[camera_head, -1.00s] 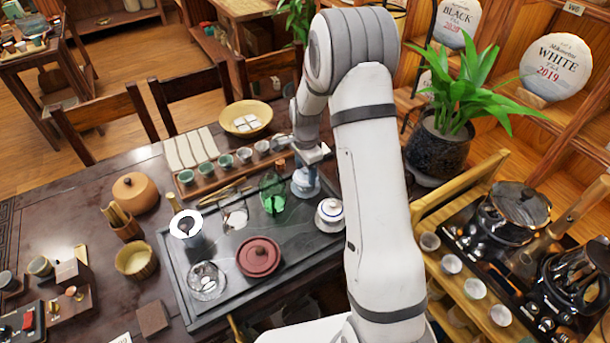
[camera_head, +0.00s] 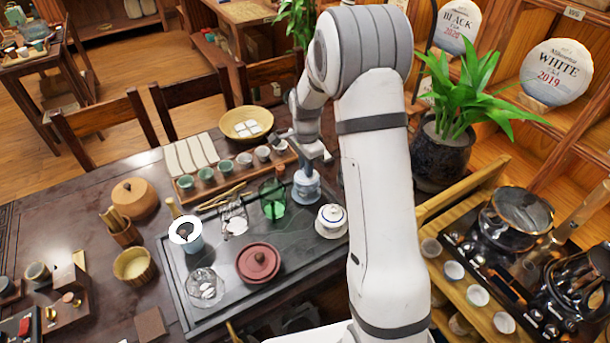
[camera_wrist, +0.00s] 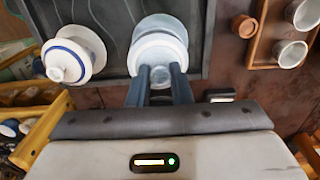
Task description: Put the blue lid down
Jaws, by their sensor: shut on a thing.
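The pale blue lid (camera_wrist: 158,52) shows in the wrist view, with my gripper (camera_wrist: 161,76) shut on its knob. It sits over or just above a pale blue cup with a saucer (camera_wrist: 160,22); I cannot tell whether it touches the cup. In the head view, the blue cup and saucer (camera_head: 306,190) stand at the back right of the dark tea tray (camera_head: 290,282), below my gripper (camera_head: 312,163). The lid and fingertips are too small there to separate clearly.
A white lidded bowl with a blue rim (camera_head: 331,219) stands close in front. A green glass pitcher (camera_head: 272,199) is left of the blue cup. Behind is a wooden tray of small cups (camera_head: 232,172).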

